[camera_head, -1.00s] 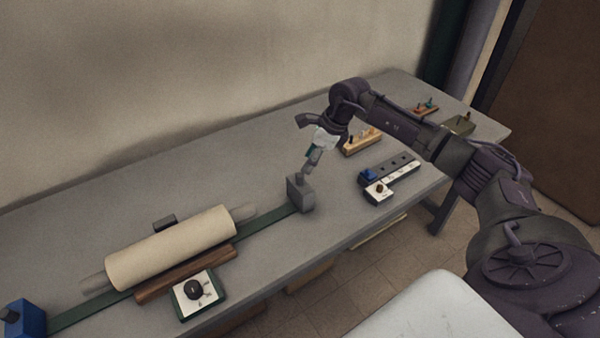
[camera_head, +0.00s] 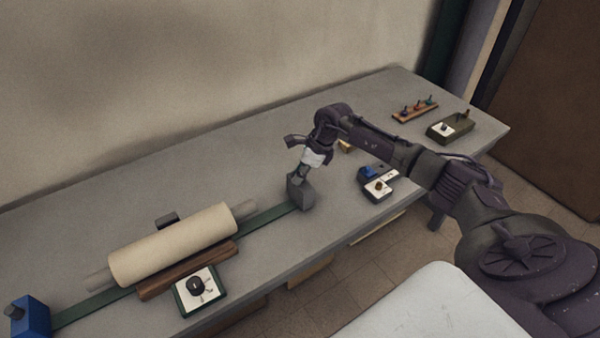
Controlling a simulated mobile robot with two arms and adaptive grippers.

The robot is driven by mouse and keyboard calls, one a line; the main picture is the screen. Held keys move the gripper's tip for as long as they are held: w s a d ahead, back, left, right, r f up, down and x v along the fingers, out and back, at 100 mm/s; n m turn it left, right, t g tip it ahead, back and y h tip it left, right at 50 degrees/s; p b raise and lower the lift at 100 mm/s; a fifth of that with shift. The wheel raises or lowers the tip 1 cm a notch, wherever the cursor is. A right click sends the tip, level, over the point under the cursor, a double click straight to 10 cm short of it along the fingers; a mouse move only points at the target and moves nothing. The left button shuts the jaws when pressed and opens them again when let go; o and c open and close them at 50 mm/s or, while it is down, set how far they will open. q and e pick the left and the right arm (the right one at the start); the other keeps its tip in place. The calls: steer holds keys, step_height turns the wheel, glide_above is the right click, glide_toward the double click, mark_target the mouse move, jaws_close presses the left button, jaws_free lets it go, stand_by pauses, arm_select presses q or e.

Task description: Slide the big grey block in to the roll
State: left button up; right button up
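The big grey block (camera_head: 301,194) stands at the right end of a dark green rail (camera_head: 268,215) on the grey workbench. The cream roll (camera_head: 172,245) lies along the rail to the left, with a clear gap between it and the block. Grey shaft ends (camera_head: 244,209) stick out of the roll. My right gripper (camera_head: 303,175) points down at the top of the grey block, around where its knob was. The fingertips are small and partly hidden, so I cannot tell whether they close on it. My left gripper is not in view.
A blue block (camera_head: 30,317) sits at the rail's left end. A brown wooden bar (camera_head: 188,270) and a dial box (camera_head: 200,291) lie in front of the roll. Switch boxes (camera_head: 379,188) stand right of the grey block. The bench behind the rail is mostly clear.

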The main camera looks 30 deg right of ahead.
jaws_close()
steer(key=a, duration=1.2)
steer(key=shift+a, duration=0.2)
steer(key=o, duration=0.7)
jaws_free()
steer(key=shift+a, duration=0.15)
steer(key=v, duration=1.2)
